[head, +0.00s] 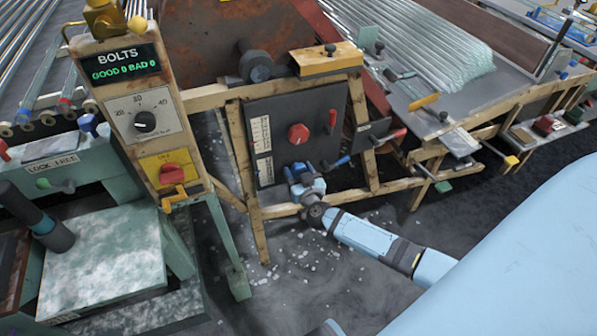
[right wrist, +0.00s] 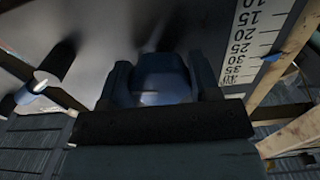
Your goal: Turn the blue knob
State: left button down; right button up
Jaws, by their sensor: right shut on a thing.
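My right gripper (head: 303,176) reaches the lower part of the dark control panel (head: 262,108) in the head view. In the right wrist view my right gripper (right wrist: 163,85) has one finger on each side of a rounded dark blue knob (right wrist: 162,70) and is shut on it. In the head view the gripper largely hides this knob. I cannot tell from the pictures how far the knob is turned. My left gripper is in neither view.
A red knob (head: 298,134) sits above my gripper on the same panel. A blue-handled lever (head: 338,162) stands close to its right, and a red lever (head: 332,118) higher up. Wooden frame posts (head: 357,125) flank the panel. The floor in front holds scattered pale fragments.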

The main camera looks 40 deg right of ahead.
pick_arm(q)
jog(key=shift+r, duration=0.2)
pick_arm(e)
jog(key=shift+m, duration=0.4)
jog(key=shift+m+p, duration=0.6)
jog(key=shift+m, duration=0.4)
jog(key=m, duration=0.2)
jog(key=shift+a+m, duration=0.1)
jog(key=shift+m, duration=0.3)
jog(key=m, duration=0.7)
jog(key=m+b, duration=0.1)
jog(key=m, duration=0.1)
jog(key=shift+m, duration=0.4)
jog(key=shift+m+b, duration=0.5)
jog(key=shift+m, duration=0.7)
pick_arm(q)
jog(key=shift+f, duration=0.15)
pick_arm(e)
jog(key=shift+r+m, duration=0.1)
jog(key=shift+m, duration=0.7)
pick_arm(q)
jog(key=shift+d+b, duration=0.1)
jog(key=shift+b, duration=0.2)
